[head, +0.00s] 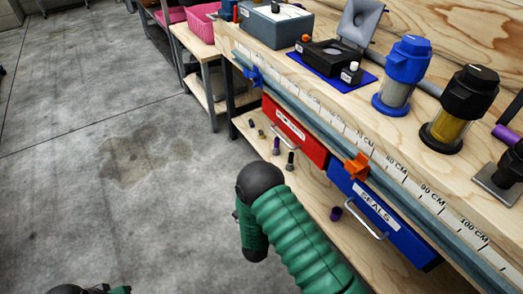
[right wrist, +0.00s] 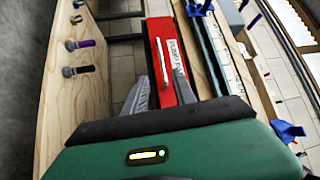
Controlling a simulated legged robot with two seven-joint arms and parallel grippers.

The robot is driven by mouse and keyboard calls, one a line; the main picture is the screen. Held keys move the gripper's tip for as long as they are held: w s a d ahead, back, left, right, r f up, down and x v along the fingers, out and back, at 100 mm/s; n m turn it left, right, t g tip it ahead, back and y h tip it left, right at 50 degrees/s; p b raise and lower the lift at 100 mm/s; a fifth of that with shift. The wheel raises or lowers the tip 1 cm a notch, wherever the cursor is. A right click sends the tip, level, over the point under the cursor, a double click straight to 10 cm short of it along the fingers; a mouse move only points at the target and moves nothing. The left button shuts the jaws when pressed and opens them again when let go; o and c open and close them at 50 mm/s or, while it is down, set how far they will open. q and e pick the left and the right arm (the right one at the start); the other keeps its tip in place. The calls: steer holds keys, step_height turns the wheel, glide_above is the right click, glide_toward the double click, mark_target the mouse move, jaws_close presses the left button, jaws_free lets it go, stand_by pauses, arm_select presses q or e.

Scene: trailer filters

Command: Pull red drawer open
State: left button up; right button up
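The red drawer (head: 310,144) sits under the workbench top, with a white label and a metal handle (head: 284,138) on its front. It looks pushed in. In the right wrist view the red drawer (right wrist: 184,92) is ahead, with its handle (right wrist: 162,60) running lengthwise. My right gripper (right wrist: 163,80) is open and empty; its two grey fingers stand apart, with the handle between them in the picture. I cannot tell the remaining distance. In the head view my green right arm hides that gripper. Only a bit of my left arm shows at the bottom left, without its gripper.
A blue drawer (head: 375,212) labelled SEALS is beside the red one. A ruler strip (head: 405,185) with an orange clip (head: 356,166) runs along the bench edge. Filters stand on the bench. The floor at left is clear.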

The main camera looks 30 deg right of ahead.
mark_target(281, 138)
steer(key=b+x, duration=0.5)
steer(key=x, duration=1.1)
steer(key=shift+d+b, duration=0.15)
steer(key=shift+b, duration=0.25)
steer(key=shift+w+d+r, duration=0.15)
steer(key=shift+c, duration=0.4)
jaws_close()
steer(key=shift+f, duration=0.2)
